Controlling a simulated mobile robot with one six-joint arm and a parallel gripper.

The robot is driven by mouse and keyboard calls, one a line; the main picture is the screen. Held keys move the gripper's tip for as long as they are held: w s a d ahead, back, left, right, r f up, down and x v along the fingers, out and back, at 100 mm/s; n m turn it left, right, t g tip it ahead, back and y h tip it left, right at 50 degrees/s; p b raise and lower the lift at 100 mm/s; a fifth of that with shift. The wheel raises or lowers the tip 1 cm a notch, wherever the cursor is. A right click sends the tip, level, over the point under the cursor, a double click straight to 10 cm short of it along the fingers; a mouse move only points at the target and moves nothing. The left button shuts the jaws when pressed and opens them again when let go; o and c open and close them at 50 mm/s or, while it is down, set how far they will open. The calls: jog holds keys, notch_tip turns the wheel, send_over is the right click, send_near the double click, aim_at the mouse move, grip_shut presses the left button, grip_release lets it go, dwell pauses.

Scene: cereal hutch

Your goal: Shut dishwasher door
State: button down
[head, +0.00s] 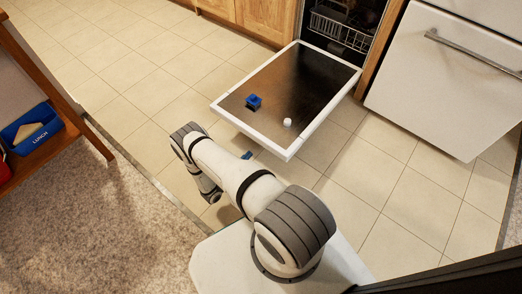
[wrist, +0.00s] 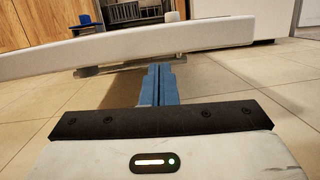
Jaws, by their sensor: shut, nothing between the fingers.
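The dishwasher door (head: 305,80) is folded down open, its dark inner panel facing up inside a white frame. A blue object (head: 254,101) and a small white object (head: 287,122) stand on it. The dishwasher's rack (head: 340,32) shows inside the opening behind. My gripper (head: 247,155) is low, just in front of the door's near edge, with its blue fingers shut and empty. In the wrist view the fingers (wrist: 158,82) point toward the door's white edge (wrist: 120,52), their tips at or under it. I cannot tell whether they touch.
A white drawer front with a bar handle (head: 470,52) is right of the dishwasher. Wooden cabinets (head: 262,15) are to the left. A wooden shelf with a blue lunch box (head: 32,130) stands at far left. Tiled floor (head: 130,75) left of the door is clear.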

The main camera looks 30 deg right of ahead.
jog(key=w+d+f+n+t+b, duration=0.1)
jog(key=d+b, duration=0.1)
jog(key=d, duration=0.7)
jog(key=shift+w+f+t, duration=0.15)
jog(key=shift+w+t, duration=0.25)
